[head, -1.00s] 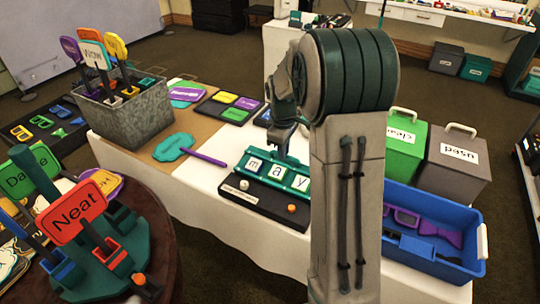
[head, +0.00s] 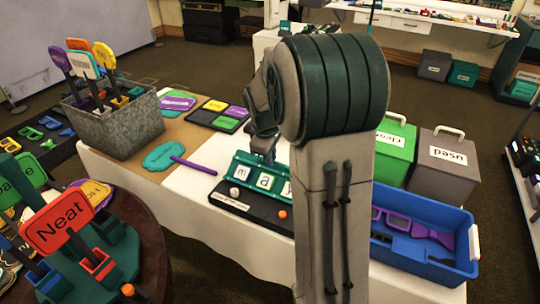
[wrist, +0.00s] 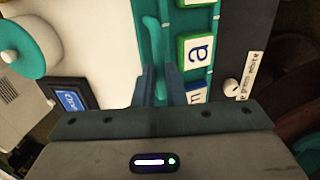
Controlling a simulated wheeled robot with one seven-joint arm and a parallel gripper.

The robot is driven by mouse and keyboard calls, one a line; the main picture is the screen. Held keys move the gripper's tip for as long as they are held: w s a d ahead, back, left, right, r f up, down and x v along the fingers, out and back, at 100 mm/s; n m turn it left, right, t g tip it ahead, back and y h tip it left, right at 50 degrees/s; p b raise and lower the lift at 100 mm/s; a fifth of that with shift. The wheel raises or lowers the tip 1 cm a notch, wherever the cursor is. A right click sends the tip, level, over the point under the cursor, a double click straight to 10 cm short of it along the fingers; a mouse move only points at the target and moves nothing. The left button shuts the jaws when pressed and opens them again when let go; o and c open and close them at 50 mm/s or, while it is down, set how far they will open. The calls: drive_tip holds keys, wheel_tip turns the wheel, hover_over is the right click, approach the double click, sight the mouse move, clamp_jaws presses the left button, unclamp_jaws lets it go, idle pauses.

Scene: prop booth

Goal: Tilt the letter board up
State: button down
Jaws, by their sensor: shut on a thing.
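The letter board (head: 252,184) is a teal rack on a black base (head: 250,206) on the white-covered table. White letter tiles on it read "m", "a" and, partly behind my arm, "y". In the wrist view the board (wrist: 190,20) shows with the green-sided "a" tile (wrist: 197,48) and part of the "m" tile. My gripper (wrist: 161,84) is at the board's rear edge, shut on its teal handle (wrist: 152,40). In the head view my gripper (head: 263,156) is partly hidden by my arm. The board leans back at an angle; its hinge is hidden.
A white knob (head: 235,191) and an orange knob (head: 282,214) sit on the base's front. A blue bin (head: 430,262) and green and grey boxes stand right. A round table with signs is nearer.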

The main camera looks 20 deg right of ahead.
drive_tip(key=shift+s+a+f, duration=0.15)
drive_tip(key=shift+s+f, duration=0.05)
drive_tip(key=shift+f, duration=0.1)
drive_tip(key=c, duration=1.5)
unclamp_jaws()
drive_tip(key=shift+a, duration=0.1)
drive_tip(key=shift+r, duration=0.1)
drive_tip(key=shift+w+r, duration=0.1)
drive_tip(key=shift+r, duration=0.05)
drive_tip(key=shift+r, duration=0.4)
drive_tip(key=p+v, duration=0.1)
drive_tip(key=v, duration=1.1)
drive_tip(key=shift+r, duration=0.4)
